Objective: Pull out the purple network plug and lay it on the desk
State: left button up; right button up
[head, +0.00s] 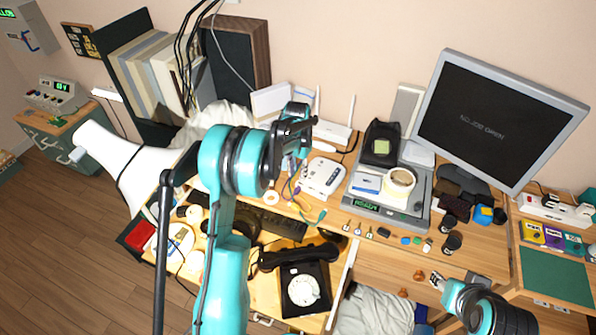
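A white network box (322,176) sits on the desk (385,262) in the head view. Thin coloured cables, a purple one (291,187) among them, run at its left side and down to its front. The purple plug itself is too small to make out, and I cannot tell whether it is seated. My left gripper (303,127) is above and behind the box, apart from it. Its finger gap is hidden by the viewing angle. My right gripper (437,281) is low at the right, by the desk's front, with its small fingertips apart and nothing between them.
A black dial phone (303,284) and a keyboard (270,222) lie in front of the box. A grey scale-like device (372,207) with a tape roll (399,182) stands to its right. A white router (331,131) is behind. A monitor (500,118) stands at the right.

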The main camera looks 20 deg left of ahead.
aim_at(296, 190)
pick_arm(q)
notch_tip(296, 190, down, 8)
jog(key=b, duration=0.5)
jog(key=shift+f, duration=0.2)
grip_shut()
jog(key=shift+s, duration=0.25)
jog(key=shift+s+a+b, duration=0.2)
jog(key=shift+s+b, duration=0.1)
jog(key=shift+s, duration=0.65)
jog(key=shift+r, duration=0.15)
jog(key=shift+r+p, duration=1.25)
jog(key=shift+r, duration=0.65)
